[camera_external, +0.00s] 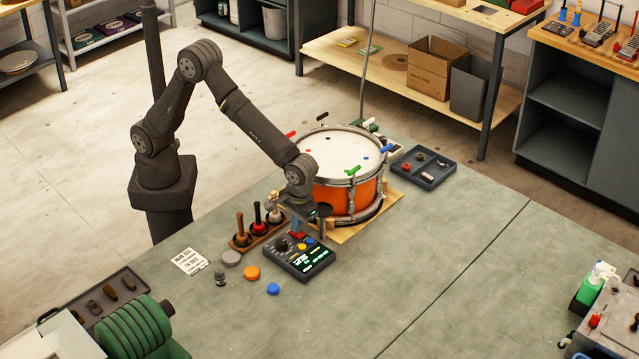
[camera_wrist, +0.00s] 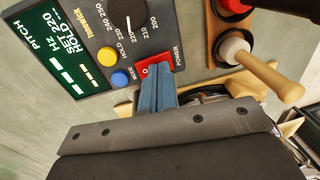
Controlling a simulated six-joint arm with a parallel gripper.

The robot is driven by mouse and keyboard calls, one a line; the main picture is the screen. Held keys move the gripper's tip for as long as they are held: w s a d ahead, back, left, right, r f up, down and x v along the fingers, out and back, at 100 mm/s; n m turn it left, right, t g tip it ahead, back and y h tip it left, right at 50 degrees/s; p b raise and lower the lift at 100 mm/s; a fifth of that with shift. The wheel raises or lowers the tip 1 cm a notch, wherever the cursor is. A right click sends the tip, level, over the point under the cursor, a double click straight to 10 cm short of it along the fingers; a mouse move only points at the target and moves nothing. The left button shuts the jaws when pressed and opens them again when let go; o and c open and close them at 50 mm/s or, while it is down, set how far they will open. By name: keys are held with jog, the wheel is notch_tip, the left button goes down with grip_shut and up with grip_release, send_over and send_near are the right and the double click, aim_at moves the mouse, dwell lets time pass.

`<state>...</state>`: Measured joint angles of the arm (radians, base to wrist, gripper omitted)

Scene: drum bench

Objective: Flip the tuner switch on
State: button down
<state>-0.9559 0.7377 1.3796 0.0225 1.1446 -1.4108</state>
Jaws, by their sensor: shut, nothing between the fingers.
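The tuner (camera_external: 299,262) is a dark box on the bench in front of the drum, with a dial, a blue and a yellow button and a green readout; in the wrist view its panel (camera_wrist: 100,40) fills the upper left. The readout is lit with text. Its red power switch (camera_wrist: 166,62) sits at the panel's edge beside the word POWER, with an "O" mark showing. My gripper (camera_wrist: 155,72) is shut and empty, its blue fingertips over the switch and covering part of it. I cannot tell whether they touch it or which way it is tilted.
An orange drum (camera_external: 345,190) stands on a wooden board right behind the tuner. A wooden rack of mallets (camera_external: 257,228) is close at its left. Orange (camera_external: 252,273) and blue (camera_external: 273,289) discs lie in front.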

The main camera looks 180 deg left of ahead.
dwell(0.3)
notch_tip(320, 180, up, 14)
jog(key=s+d, duration=0.1)
dwell(0.4)
jog(key=f, duration=0.9)
jog(key=shift+w+a+f, duration=0.3)
jog(key=shift+w+a, duration=0.05)
notch_tip(320, 180, up, 7)
jog(key=shift+w+a+r, duration=0.15)
jog(key=shift+w+a, duration=0.1)
